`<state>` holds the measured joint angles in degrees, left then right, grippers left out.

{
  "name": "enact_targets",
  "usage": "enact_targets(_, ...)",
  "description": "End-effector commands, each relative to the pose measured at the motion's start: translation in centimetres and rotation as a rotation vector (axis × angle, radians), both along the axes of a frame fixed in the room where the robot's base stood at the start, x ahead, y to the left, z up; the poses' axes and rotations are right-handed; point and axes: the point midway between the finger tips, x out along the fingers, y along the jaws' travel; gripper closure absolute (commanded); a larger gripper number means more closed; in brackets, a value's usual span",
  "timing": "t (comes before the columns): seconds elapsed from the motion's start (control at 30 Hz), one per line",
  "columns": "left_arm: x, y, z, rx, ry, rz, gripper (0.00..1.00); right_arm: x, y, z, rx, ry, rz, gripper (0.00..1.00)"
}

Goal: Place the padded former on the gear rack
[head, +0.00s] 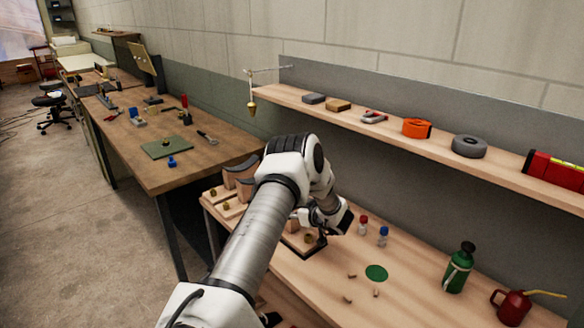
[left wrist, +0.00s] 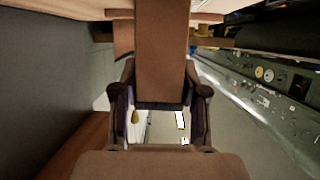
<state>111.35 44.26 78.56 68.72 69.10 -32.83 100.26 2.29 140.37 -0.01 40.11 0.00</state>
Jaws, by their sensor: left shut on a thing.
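My left gripper (head: 322,236) is low over the right-hand bench, mostly hidden behind its own wrist in the head view. In the left wrist view the left gripper (left wrist: 160,96) is shut on a brown wooden piece with a dark lower edge, which looks like the padded former (left wrist: 160,50). Two curved formers with dark pads (head: 239,172) stand at the bench's left end, on what looks like the gear rack (head: 228,212) with brass knobs. My arm hides part of this rack. Whether the held piece touches anything cannot be told. My right gripper is not in view.
Red-capped (head: 363,225) and blue-capped (head: 383,236) bottles stand right of the gripper. A green disc (head: 376,272), small pegs, a green bottle (head: 458,267) and a red oil can (head: 513,306) are farther right. A loaded shelf (head: 440,150) runs above.

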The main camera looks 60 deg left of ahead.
Motion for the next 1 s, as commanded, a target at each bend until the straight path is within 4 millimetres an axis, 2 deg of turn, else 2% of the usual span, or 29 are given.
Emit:
enact_targets(0.17, 0.0, 0.0, -0.2, 0.001, -0.001, 0.0, 1.0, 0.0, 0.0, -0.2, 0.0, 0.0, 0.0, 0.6)
enact_targets(0.2, 0.0, 0.0, -0.3, -0.001, 0.0, 0.001, 0.53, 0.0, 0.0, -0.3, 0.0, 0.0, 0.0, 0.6)
enact_targets(0.27, 0.0, 0.0, -0.2, -0.001, 0.0, 0.001, 0.32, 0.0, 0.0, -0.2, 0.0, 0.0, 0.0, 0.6)
enact_targets(0.67, 0.1, -0.4, 0.2, -0.002, -0.002, -0.001, 0.32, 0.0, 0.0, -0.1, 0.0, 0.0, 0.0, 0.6)
enact_targets(0.77, 0.5, -1.9, 0.7, -0.003, -0.002, -0.001, 0.32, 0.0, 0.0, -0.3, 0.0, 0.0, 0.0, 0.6)
enact_targets(1.0, 1.7, -7.5, 3.0, -0.002, -0.002, -0.004, 0.32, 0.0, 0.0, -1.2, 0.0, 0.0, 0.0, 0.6)
